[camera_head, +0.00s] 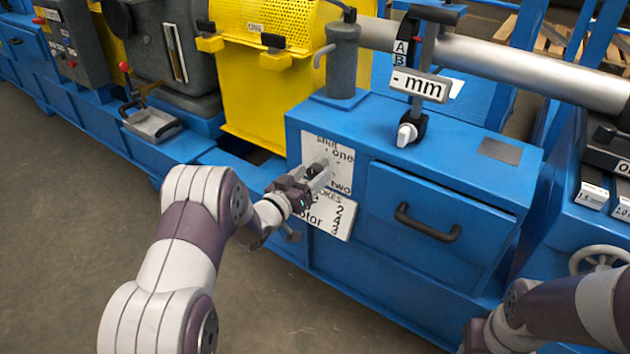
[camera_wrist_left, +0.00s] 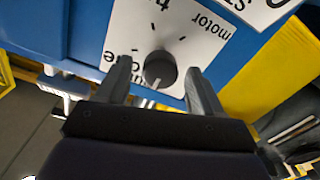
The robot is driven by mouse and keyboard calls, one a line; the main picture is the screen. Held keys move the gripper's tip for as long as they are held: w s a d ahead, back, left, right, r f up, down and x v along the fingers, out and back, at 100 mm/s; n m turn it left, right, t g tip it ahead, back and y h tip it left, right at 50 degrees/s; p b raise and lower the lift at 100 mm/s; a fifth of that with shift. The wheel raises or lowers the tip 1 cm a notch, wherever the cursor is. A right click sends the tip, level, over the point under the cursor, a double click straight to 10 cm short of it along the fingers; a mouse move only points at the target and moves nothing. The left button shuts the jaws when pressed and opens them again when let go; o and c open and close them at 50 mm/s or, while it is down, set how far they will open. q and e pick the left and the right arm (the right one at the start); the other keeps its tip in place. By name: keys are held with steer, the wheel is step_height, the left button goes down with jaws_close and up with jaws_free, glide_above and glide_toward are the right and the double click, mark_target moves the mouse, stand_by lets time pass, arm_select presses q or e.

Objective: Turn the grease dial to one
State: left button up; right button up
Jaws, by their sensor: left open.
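The grease dial is a dark round knob (camera_wrist_left: 160,68) on a white label plate (camera_wrist_left: 187,22), which appears upside down in the left wrist view. A light mark on the knob points toward the bottom of that view. In the head view the plate (camera_head: 341,157) is on the blue cabinet's front, with "one" and "two" readable. My left gripper (camera_head: 319,172) is open in front of the dial. In the left wrist view its fingers (camera_wrist_left: 160,80) stand on either side of the knob; I cannot tell whether they touch it. My right gripper is not in view.
Below the dial is a second white plate (camera_head: 333,215) with numbers. To its right is a drawer with a black handle (camera_head: 427,222). On the cabinet top are a grey pump cylinder (camera_head: 342,65), a white-tipped knob (camera_head: 407,132) and an "mm" sign (camera_head: 420,85).

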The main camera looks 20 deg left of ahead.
arm_select(q)
steer(key=shift+x, duration=1.2)
steer(key=c, duration=1.1)
steer(key=shift+o, duration=0.2)
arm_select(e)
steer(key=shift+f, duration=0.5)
arm_select(q)
steer(key=shift+m, duration=0.4)
steer(key=m, duration=0.2)
steer(key=shift+m, duration=0.4)
steer(key=m, duration=0.2)
steer(key=shift+m+b, duration=0.3)
steer(key=shift+m, duration=0.1)
steer(key=m, duration=0.3)
steer(key=shift+m+b, duration=0.3)
steer(key=shift+b, duration=0.1)
steer(key=shift+d+m+b, duration=0.1)
steer(key=shift+m+b, duration=0.4)
steer(key=shift+m, duration=1.3)
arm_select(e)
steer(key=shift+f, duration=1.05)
